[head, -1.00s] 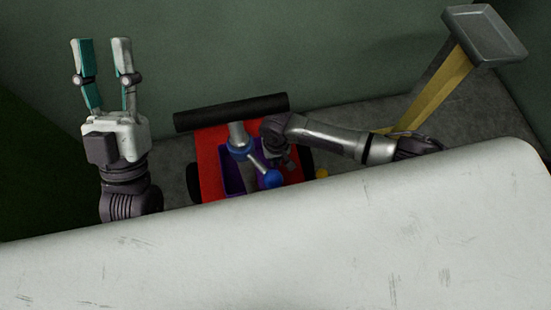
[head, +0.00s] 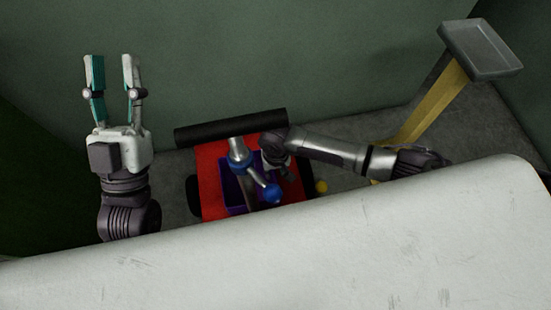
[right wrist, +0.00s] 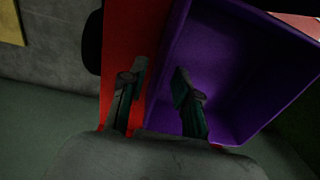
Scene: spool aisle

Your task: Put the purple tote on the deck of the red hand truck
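The purple tote (head: 233,193) is over the red deck of the hand truck (head: 210,170), partly hidden by a post and the white surface. In the right wrist view the tote (right wrist: 235,65) looks empty inside, and the red deck (right wrist: 130,40) shows along its left wall. I cannot tell whether its base rests flat. My right gripper (right wrist: 160,85) is open; one finger appears over the tote's inside, the other over the red strip outside the wall. In the head view it (head: 284,168) is small and partly hidden. My left gripper (head: 114,80) is raised, open and empty, left of the truck.
The hand truck has a black bar (head: 230,125) at its far end. A silver post with a blue ball (head: 270,193) stands in front of the tote. A yellow stand with a grey top (head: 482,50) is at right. A wall is close behind.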

